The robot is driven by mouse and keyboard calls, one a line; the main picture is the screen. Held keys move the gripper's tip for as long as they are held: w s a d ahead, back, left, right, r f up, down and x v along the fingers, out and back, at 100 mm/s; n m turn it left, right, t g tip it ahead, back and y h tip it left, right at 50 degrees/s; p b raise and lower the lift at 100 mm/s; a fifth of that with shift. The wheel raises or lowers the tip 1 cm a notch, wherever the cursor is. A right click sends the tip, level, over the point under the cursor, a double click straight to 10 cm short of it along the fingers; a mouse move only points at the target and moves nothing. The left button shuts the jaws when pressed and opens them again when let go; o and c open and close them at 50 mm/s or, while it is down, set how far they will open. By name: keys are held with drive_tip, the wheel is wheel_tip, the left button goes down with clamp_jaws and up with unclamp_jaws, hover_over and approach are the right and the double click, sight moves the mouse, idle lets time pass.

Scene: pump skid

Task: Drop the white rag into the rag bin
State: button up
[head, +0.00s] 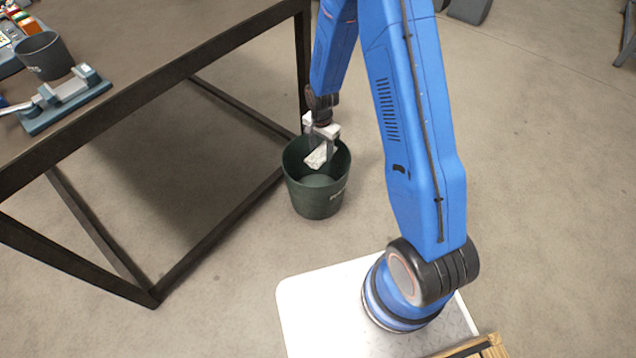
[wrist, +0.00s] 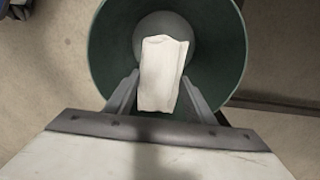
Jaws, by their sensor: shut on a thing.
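The white rag (head: 321,155) is held between the fingers of my gripper (head: 321,149), at the mouth of the rag bin. The rag bin (head: 318,198) is a dark green round bucket on the floor beside the table, with partly legible pale lettering on its side. In the wrist view the rag (wrist: 163,75) hangs between the two fingers of my gripper (wrist: 163,90), over the open bin (wrist: 112,50). The bin's pale round bottom shows behind the rag. How deep the rag sits below the rim is hard to tell.
A dark table (head: 140,75) stands to the left, its leg and lower frame close to the bin. Open concrete floor (head: 540,150) lies to the right.

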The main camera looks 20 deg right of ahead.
drive_tip(key=shift+f, duration=0.3)
drive_tip(key=o, duration=1.2)
wheel_tip(320, 180, up, 17)
drive_tip(key=shift+r, duration=0.2)
drive_tip(key=shift+r, duration=0.1)
